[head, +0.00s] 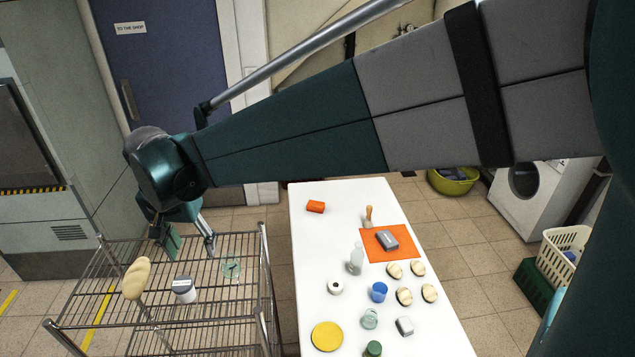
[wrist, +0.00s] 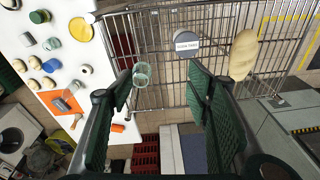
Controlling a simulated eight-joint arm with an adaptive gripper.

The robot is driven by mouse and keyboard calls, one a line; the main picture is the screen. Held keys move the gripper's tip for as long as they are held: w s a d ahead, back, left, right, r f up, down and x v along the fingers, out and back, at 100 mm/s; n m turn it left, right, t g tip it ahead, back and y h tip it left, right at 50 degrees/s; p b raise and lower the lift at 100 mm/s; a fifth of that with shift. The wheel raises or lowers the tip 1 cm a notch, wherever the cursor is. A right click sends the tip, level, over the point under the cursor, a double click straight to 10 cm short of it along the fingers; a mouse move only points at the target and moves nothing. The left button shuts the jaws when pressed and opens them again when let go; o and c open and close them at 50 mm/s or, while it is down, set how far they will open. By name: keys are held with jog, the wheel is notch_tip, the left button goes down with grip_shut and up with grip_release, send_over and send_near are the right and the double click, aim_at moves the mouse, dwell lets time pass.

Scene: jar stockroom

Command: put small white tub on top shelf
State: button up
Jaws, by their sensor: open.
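A small white tub (head: 184,291) with a grey lid and a printed label stands upright on the wire rack's top shelf (head: 215,307). It also shows in the wrist view (wrist: 187,44), beyond the fingertips, with its label in sight. My gripper (head: 189,242) is open and empty, above the back part of that shelf and apart from the tub. In the wrist view its two fingers (wrist: 160,82) are spread wide with nothing held between them.
On the same shelf, a bread loaf (head: 136,278) lies left of the tub and a clear glass (head: 231,269) stands to its right. The white table (head: 305,255) holds a clear bottle (head: 356,259), blue cup (head: 379,292), yellow plate (head: 327,336) and white roll-like item (head: 335,287).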

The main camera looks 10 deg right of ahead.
jog(key=s+d+r+t, duration=0.1)
jog(key=s+d+r, duration=0.15)
jog(key=d, duration=1.05)
jog(key=s+d+r+t, duration=0.1)
jog(key=d+r, duration=0.2)
jog(key=d, duration=1)
jog(key=s+d+f+t, duration=0.1)
jog(key=s+d, duration=0.4)
jog(key=d, duration=0.4)
jog(key=s+d+f+n+t, duration=0.1)
jog(key=s+d+f+t, duration=0.1)
jog(key=s+d, duration=0.4)
jog(key=d, duration=0.4)
jog(key=shift+s+d+f+n, duration=0.25)
jog(key=shift+n, duration=0.05)
